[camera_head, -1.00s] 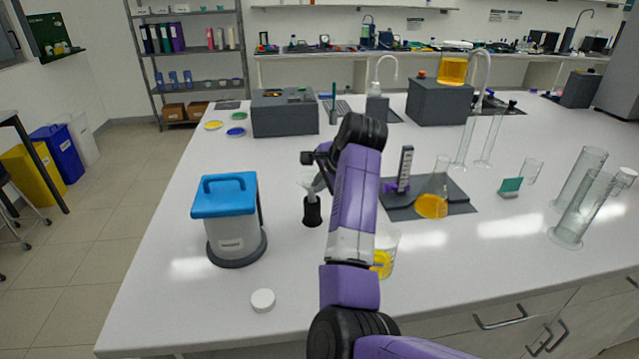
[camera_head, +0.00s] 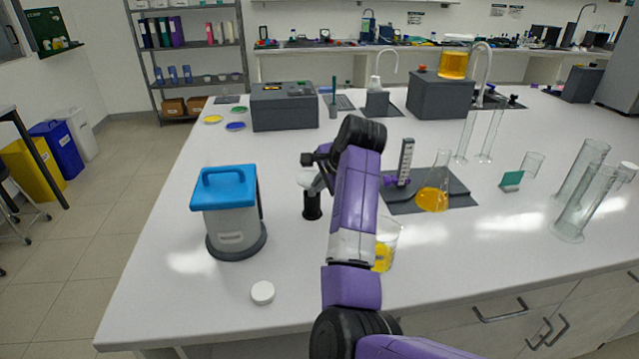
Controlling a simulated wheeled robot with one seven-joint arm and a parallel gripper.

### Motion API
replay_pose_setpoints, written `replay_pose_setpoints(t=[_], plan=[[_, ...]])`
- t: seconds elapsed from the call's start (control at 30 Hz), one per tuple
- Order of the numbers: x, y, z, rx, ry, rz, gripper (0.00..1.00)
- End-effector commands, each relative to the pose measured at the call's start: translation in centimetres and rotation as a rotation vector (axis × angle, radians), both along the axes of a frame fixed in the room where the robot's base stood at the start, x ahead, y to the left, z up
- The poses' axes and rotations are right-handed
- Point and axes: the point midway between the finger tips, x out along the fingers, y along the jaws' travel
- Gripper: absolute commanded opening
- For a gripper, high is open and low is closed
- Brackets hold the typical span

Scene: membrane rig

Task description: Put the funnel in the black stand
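The black stand (camera_head: 312,208) is a small dark cylinder upright on the bench, left of my arm. The pale, translucent funnel (camera_head: 306,179) shows directly above the stand, at its top. I cannot tell whether it is seated in the stand or held just over it. My gripper (camera_head: 318,180) is at the funnel, partly hidden behind my own purple forearm. Its fingertips are too small and covered to tell whether they are open or shut.
A blue-lidded container (camera_head: 228,222) stands left of the stand, and a white cap (camera_head: 263,292) lies in front. A beaker of yellow liquid (camera_head: 386,246) is close beside my arm. A flask (camera_head: 434,190) stands on a dark mat (camera_head: 403,207) to the right.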

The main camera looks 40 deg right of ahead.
Motion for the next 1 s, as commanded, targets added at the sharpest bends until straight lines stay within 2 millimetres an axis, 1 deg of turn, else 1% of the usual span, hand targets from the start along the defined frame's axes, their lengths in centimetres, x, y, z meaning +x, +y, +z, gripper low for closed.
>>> replay_pose_setpoints(t=[0.6, 0.93, 0.97, 1.0], plan=[[0.0, 0.0, -1.5, 0.000, 0.001, 0.000, 0.00], [0.0, 0.0, -1.6, 0.000, 0.000, 0.000, 0.00], [0.0, 0.0, -1.6, 0.000, 0.000, 0.000, 0.04], [0.0, 0.0, -1.6, 0.000, 0.000, 0.000, 0.12]])
